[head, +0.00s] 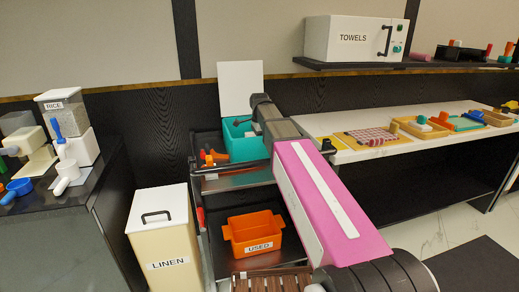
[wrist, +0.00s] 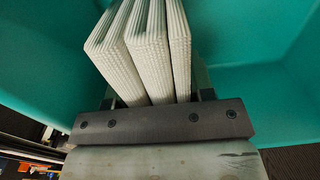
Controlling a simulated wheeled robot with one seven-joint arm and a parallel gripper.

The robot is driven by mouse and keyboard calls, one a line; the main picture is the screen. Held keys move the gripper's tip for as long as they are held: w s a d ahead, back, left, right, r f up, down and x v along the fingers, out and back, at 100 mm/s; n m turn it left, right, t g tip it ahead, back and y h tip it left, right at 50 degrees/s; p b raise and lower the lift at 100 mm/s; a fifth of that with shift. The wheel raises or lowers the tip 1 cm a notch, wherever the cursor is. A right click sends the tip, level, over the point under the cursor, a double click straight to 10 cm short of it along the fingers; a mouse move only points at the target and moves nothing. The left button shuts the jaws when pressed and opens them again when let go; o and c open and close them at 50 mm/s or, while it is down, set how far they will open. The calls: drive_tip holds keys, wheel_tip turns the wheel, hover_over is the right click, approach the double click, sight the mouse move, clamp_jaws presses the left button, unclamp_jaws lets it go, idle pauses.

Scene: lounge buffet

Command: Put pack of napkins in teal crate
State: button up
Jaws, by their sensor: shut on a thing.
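The teal crate (head: 240,148) stands on the upper shelf of a dark cart in the head view. A white panel (head: 240,88) stands upright at its back. My gripper (head: 264,108) reaches over the crate, and its tips are hidden in that view. In the wrist view, my gripper (wrist: 155,102) is shut on the pack of napkins (wrist: 138,45), a white ribbed stack in several folds. The crate's teal walls (wrist: 240,35) surround the pack on both sides there. I cannot tell whether the pack touches the crate floor.
Orange items (head: 210,157) lie left of the crate on the cart. An orange USED bin (head: 253,233) sits on the lower shelf. A LINEN bin (head: 163,235) stands left of the cart. A white counter (head: 350,155) with trays is to the right, below a TOWELS box (head: 352,38).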

drive_tip(key=shift+f, duration=2.05)
drive_tip(key=shift+f, duration=0.1)
drive_tip(key=o, duration=0.9)
drive_tip(key=shift+o, duration=0.2)
wheel_tip(320, 180, up, 12)
drive_tip(key=shift+r, duration=0.1)
drive_tip(key=shift+s, duration=0.1)
